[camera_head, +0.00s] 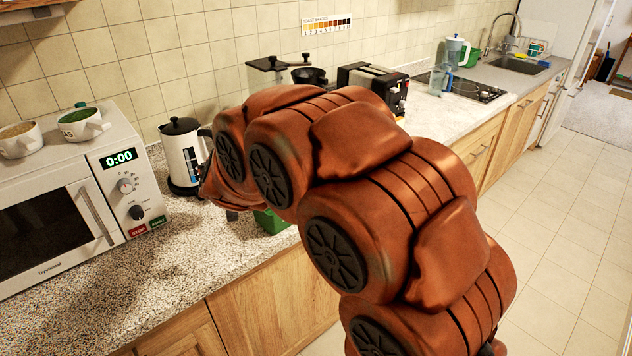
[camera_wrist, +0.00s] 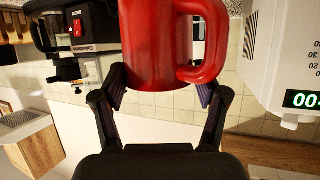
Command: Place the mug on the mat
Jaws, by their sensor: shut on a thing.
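A red mug (camera_wrist: 160,45) fills the top middle of the wrist view, its handle on the right side of the picture. My gripper (camera_wrist: 164,92) is shut on the mug, one finger on each side of its body. In the head view my arm hides the mug and most of the gripper. A green thing (camera_head: 270,222) shows at the counter's front edge, partly hidden behind my arm. I cannot tell whether it is the mat.
A white microwave (camera_head: 60,200) stands at left with two mugs (camera_head: 82,124) on top. A kettle (camera_head: 182,155) stands beside it, and a toaster (camera_head: 372,84) stands farther back. The speckled counter (camera_head: 150,290) is clear in front of the microwave.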

